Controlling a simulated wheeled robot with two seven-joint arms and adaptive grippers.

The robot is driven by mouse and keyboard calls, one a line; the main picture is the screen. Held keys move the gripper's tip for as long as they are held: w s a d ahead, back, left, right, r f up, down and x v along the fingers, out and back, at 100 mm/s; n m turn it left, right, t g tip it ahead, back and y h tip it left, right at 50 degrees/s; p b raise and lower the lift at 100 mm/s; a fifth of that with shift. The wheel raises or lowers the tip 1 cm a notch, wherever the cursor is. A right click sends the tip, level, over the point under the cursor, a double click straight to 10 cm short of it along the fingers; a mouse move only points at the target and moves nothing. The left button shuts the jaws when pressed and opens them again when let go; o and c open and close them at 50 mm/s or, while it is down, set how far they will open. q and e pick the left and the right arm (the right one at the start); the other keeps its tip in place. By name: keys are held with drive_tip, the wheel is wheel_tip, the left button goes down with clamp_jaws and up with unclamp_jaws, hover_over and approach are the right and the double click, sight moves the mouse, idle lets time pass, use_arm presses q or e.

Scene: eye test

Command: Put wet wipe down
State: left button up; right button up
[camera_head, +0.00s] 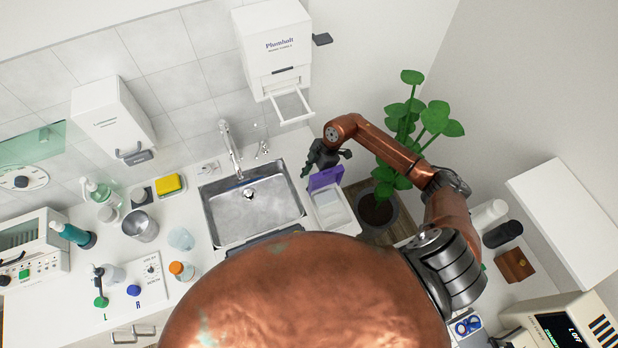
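A white box with a raised purple lid (326,179) stands on the counter just right of the sink; its white body (333,212) shows below the lid. It looks like a wipe container, but I cannot make out a separate wet wipe. My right gripper (308,168) is at the end of the copper arm from the right. It appears above the counter, close to the purple lid and the sink's upper right corner. It is dark and small, and I cannot tell whether its fingers are open or hold anything. My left gripper is not in view.
The sink (225,222) with a faucet (231,150) is left of the box. A white dispenser (272,38) with a tray hangs above. A potted plant (435,117) stands behind my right arm. Bottles, a metal cup (140,227) and a yellow sponge (169,184) crowd the left counter.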

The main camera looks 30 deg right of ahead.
drive_tip(key=o, duration=0.4)
drive_tip(key=shift+o, duration=0.2)
drive_tip(key=b+v, duration=0.1)
drive_tip(key=v, duration=1.1)
drive_tip(key=shift+r, duration=0.25)
drive_tip(key=shift+a, duration=0.1)
